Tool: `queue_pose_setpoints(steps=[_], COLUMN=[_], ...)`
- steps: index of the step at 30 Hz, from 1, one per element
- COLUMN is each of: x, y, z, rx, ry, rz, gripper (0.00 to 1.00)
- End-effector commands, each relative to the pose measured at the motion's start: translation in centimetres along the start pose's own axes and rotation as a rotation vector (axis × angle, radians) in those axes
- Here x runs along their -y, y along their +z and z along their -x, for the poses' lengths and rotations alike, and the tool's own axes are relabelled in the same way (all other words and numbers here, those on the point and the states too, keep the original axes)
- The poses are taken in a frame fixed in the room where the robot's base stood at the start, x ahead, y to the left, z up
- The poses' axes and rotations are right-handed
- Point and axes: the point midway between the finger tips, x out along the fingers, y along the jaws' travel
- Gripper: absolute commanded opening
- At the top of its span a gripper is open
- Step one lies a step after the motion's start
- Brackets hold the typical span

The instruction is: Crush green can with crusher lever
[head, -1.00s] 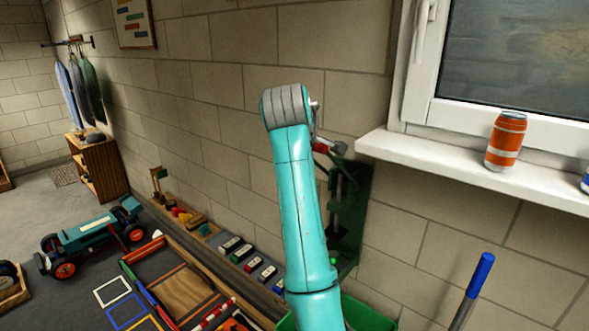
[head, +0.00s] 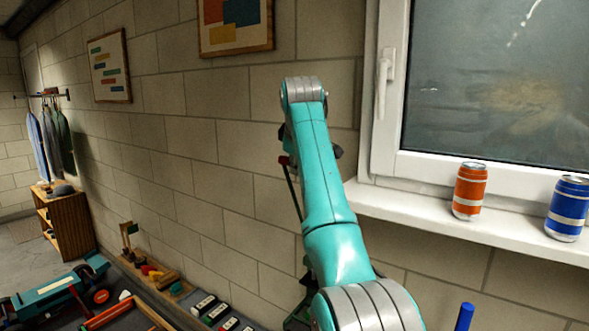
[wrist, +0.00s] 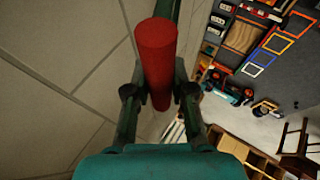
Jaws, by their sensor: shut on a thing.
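My gripper (wrist: 158,92) is shut on the red handle (wrist: 156,60) of the crusher lever, with one dark finger on each side. In the head view, a bit of the red handle (head: 284,160) shows left of my arm. The thin green lever bar (head: 294,192) runs down from it, and my arm hides most of the gripper. Only a little of the green crusher (head: 299,318) shows low beside my arm. No green can is in view; the inside of the crusher is hidden.
An orange can (head: 469,191) and a blue can (head: 567,208) stand on the white windowsill (head: 410,213), right of my arm. A blue-topped rod (head: 465,317) rises below the sill. The block wall (head: 235,160) is close behind the arm.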

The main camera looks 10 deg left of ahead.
Motion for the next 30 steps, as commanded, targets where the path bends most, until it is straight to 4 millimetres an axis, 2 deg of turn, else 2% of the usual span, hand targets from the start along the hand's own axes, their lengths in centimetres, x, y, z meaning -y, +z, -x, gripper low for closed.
queue_pose_setpoints(steps=[16,17,19,20,30], x=[-0.68,-0.70,-0.70,-0.67,-0.42], y=[0.08,0.08,0.06,0.06,0.00], z=[0.14,0.15,0.17,0.16,0.26], rx=[-0.002,-0.002,-0.003,-0.003,-0.001], ry=[0.010,0.010,0.010,0.010,0.004], rz=[-0.001,-0.001,-0.001,-0.001,0.000], gripper=[0.00,0.28,0.46,0.49,0.49])
